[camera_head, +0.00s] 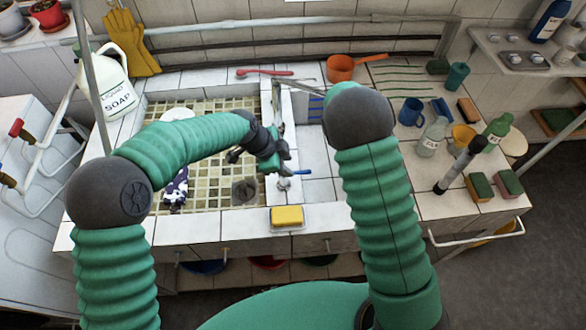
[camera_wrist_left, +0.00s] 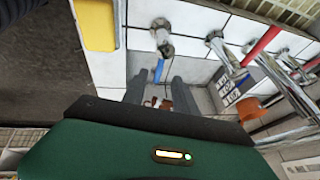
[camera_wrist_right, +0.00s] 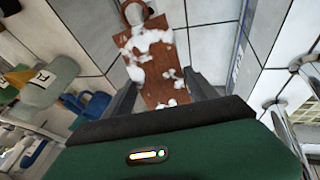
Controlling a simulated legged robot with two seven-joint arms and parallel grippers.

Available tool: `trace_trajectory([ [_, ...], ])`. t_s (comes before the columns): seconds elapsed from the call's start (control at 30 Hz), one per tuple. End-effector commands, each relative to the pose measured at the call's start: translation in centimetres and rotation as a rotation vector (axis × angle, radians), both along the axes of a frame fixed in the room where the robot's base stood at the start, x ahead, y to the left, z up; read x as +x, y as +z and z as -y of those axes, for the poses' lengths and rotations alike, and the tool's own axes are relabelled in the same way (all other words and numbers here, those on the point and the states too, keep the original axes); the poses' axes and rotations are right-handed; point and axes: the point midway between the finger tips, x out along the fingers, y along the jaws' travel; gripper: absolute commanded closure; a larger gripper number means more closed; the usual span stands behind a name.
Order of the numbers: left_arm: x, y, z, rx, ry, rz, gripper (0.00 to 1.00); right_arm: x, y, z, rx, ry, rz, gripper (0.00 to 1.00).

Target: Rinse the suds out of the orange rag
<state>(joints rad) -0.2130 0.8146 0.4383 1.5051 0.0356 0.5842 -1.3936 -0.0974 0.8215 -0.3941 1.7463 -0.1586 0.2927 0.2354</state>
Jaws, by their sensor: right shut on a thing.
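The orange-brown rag (camera_wrist_right: 158,62) shows in the right wrist view with white suds in patches. It hangs between the fingers of my right gripper (camera_wrist_right: 158,97), which is shut on it, over white tiles. In the head view my right arm hides the rag and that gripper. My left gripper (camera_head: 284,165) is beside the divider between the basins, near the blue tap lever (camera_head: 301,172). In the left wrist view its fingers (camera_wrist_left: 157,92) are apart, with the blue lever (camera_wrist_left: 159,70) beyond and between them. I cannot tell if they touch it.
The mosaic basin (camera_head: 212,160) lies left and holds a dark patterned cloth (camera_head: 176,188). The white-tiled basin (camera_head: 318,160) is right of the divider. A yellow sponge (camera_head: 287,215) sits on the front ledge. Bottles, cups and sponges crowd the right counter. A soap jug (camera_head: 108,82) stands left.

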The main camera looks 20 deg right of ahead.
Motion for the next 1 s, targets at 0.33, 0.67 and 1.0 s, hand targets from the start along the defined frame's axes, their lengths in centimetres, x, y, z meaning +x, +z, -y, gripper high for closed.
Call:
trace_trajectory([
  [0.33,0.4,-5.1,2.3,-0.001,0.002,-0.001,0.66,0.0,0.1,-0.1,-0.001,0.001,0.0,0.96],
  [0.67,0.5,-5.3,2.3,0.0,0.002,0.0,0.75,0.0,0.1,-0.1,-0.001,0.0,0.001,0.96],
  [1.0,0.5,-5.2,2.5,-0.001,0.003,0.001,1.0,0.0,0.0,0.0,0.0,0.0,0.0,0.96],
])
